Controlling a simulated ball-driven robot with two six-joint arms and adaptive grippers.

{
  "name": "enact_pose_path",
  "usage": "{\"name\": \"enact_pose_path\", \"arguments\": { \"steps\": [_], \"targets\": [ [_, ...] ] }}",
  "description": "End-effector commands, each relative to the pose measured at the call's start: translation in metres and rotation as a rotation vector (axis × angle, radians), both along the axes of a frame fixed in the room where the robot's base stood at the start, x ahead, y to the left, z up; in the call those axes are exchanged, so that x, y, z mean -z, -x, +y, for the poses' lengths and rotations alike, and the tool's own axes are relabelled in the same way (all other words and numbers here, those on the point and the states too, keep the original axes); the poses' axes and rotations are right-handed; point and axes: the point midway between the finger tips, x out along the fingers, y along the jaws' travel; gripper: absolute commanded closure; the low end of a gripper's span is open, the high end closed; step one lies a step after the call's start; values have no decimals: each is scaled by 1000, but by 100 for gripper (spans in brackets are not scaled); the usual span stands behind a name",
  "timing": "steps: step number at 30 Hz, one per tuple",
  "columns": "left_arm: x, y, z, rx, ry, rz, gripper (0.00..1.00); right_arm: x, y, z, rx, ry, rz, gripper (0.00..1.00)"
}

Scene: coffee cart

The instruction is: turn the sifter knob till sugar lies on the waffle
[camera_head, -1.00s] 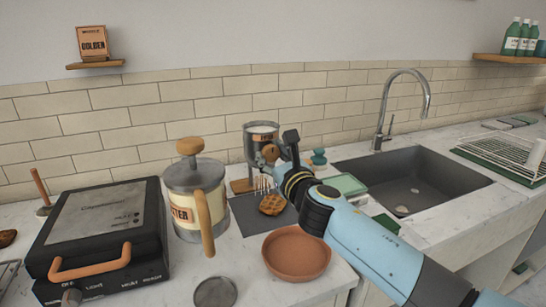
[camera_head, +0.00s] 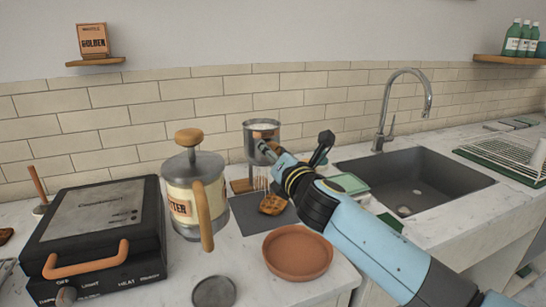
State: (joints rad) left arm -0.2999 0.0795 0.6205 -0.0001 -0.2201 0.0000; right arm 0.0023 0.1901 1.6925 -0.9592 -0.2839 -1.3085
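The sifter (camera_head: 262,126), a metal can with an orange label, stands on a wooden stand (camera_head: 241,186) at the back of the counter. Thin white streaks of sugar (camera_head: 262,178) show in the air below it. The golden waffle (camera_head: 273,204) lies on a dark grey mat (camera_head: 246,216) under the sifter. I cannot tell whether sugar lies on it. My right gripper (camera_head: 294,149) is open in front of the sifter, its fingers spread wide, one close to the can's front. The knob is mostly hidden behind that finger. My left gripper is not in view.
A butter-labelled dispenser (camera_head: 181,207) with a wooden handle stands left of the mat, beside a black waffle iron (camera_head: 98,235). A terracotta dish (camera_head: 297,253) and a round grey lid (camera_head: 214,292) are in front. A sink (camera_head: 415,180) lies to the right.

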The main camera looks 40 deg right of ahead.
Motion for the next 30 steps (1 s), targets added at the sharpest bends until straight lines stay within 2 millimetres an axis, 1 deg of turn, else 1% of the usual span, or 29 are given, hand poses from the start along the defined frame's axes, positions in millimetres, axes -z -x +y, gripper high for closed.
{"name": "enact_pose_path", "arguments": {
  "steps": [1,17,30],
  "targets": [
    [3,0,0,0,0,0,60,2,0,0,1,-41,-8,94],
    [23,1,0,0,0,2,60,2,0,0,1,-531,-126,94],
    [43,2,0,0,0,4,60,2,0,1,1,-937,-223,94]
  ]
}}
